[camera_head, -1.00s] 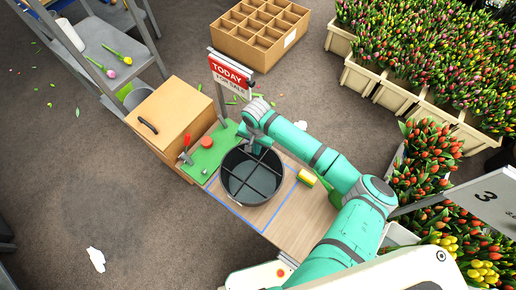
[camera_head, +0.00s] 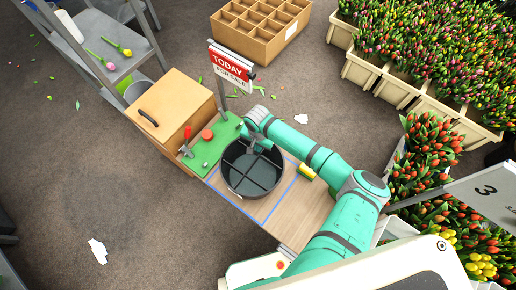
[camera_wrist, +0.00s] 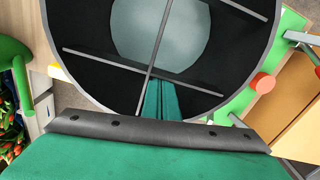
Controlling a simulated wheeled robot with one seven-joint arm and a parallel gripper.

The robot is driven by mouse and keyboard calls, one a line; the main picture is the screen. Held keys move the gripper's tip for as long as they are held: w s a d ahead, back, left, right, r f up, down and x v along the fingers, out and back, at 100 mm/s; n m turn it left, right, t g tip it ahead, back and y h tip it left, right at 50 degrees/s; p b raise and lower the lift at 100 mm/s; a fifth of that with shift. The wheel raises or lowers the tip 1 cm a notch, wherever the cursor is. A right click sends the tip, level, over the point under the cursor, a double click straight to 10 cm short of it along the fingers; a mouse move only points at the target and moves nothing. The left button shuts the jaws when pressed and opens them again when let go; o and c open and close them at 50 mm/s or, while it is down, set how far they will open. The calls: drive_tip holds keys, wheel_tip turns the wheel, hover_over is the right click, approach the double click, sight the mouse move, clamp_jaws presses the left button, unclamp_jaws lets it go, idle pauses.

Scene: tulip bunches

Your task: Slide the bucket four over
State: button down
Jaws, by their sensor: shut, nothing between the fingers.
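The bucket (camera_head: 232,182) is a round black tub, open at the top. Thin grey bars cross inside it, and its floor looks grey-green. It stands upright on the wooden bench, within or over a blue outline (camera_head: 235,206). My gripper (camera_head: 254,146) is at the far rim, reaching down over the edge from above. It looks shut and empty; its fingertips are small and partly hidden, and I cannot tell if they touch the wall. The wrist view shows the bucket (camera_wrist: 95,80) from above, close, filling the upper middle.
A yellow sponge (camera_head: 306,171) lies right. A sign (camera_head: 231,68) and wooden box (camera_head: 172,108) stand behind and left. Bare bench shows at lower right.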

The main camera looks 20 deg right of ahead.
drive_tip(key=shift+s+a, duration=0.65)
drive_tip(key=shift+s, duration=0.1)
wheel_tip(320, 180, up, 10)
idle(0.3)
drive_tip(key=shift+d, duration=0.1)
